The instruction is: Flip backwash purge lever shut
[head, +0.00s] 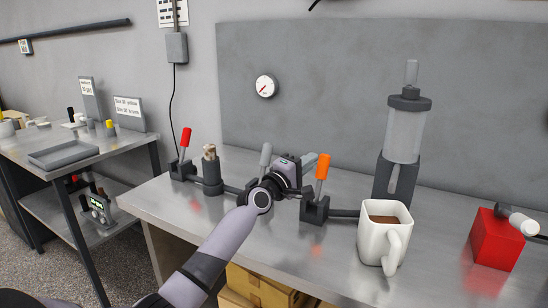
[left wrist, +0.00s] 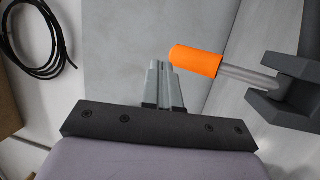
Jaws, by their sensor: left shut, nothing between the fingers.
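Three valve levers stand along a dark pipe on the bench: a red one (head: 185,138), a grey one (head: 265,154) and an orange one (head: 322,168). All three handles stand roughly upright. I cannot tell from any label which is the backwash purge lever. My left gripper (head: 312,160) is shut and empty, just left of and behind the orange handle. In the left wrist view its closed fingers (left wrist: 163,88) lie beside the orange handle (left wrist: 196,61); contact is unclear. My wrist hides the grey lever's base. My right gripper is not in view.
A white mug (head: 372,246) of brown liquid stands right of the orange lever, before a clear filter cylinder (head: 404,135). A red block (head: 492,240) is at far right. A dark fitting (head: 211,172) stands between the red and grey levers.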

